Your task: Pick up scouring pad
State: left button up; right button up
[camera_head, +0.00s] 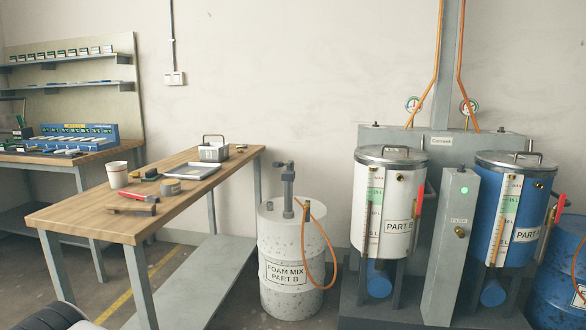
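I cannot clearly make out the scouring pad. Several small items lie on the wooden bench (95,217), and one dark flat item (147,175) lies between the white cup (116,174) and the metal tray (192,170). It is too small to tell whether that is the pad. A red-handled tool (138,195) and a grey round tin (170,187) lie nearer the front. Neither of my grippers shows in this view.
A grey metal box (213,151) stands at the bench's far end. A Part B drum (291,270) with a pump and orange hose stands right of the bench. White (402,190) and blue (522,187) tanks stand further right. A blue rack (78,136) is at left.

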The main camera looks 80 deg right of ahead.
aim_at(151, 175)
jog(key=z, duration=1.6)
